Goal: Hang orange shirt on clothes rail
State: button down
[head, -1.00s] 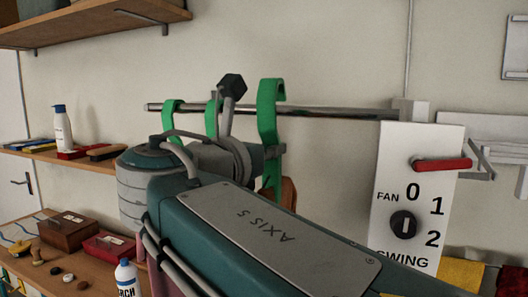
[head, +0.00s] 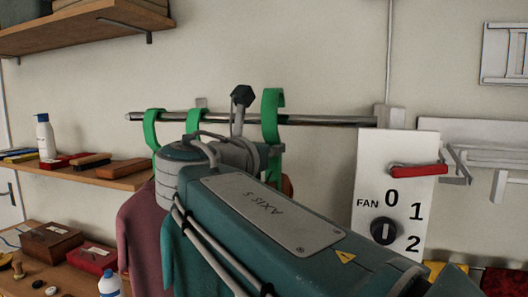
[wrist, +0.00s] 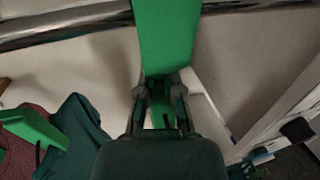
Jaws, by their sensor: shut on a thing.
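My gripper (wrist: 160,98) is shut on the green hanger (wrist: 168,40) below its hook. In the head view this hanger (head: 270,118) rises in front of the metal rail (head: 325,119), its hook top above the rail. I cannot tell whether the hook bears on the rail. A small orange patch (head: 287,186), likely the orange shirt, shows behind my arm; the rest is hidden. The rail (wrist: 60,24) also crosses the top of the wrist view, behind the held hanger. My arm hides most of my gripper in the head view.
Two other green hangers (head: 152,130) hang on the rail to the left. A mauve shirt (head: 140,235) and a teal shirt (head: 190,262) hang below. A fan switch panel (head: 397,190) with a red bar stands right of the rail. A shelf (head: 95,176) is at left.

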aim_at(274, 163)
jog(key=shift+w+d, duration=0.25)
jog(key=shift+w, duration=0.9)
jog(key=shift+f, duration=1.5)
jog(key=c, duration=0.7)
grip_release()
jog(key=shift+s, duration=0.1)
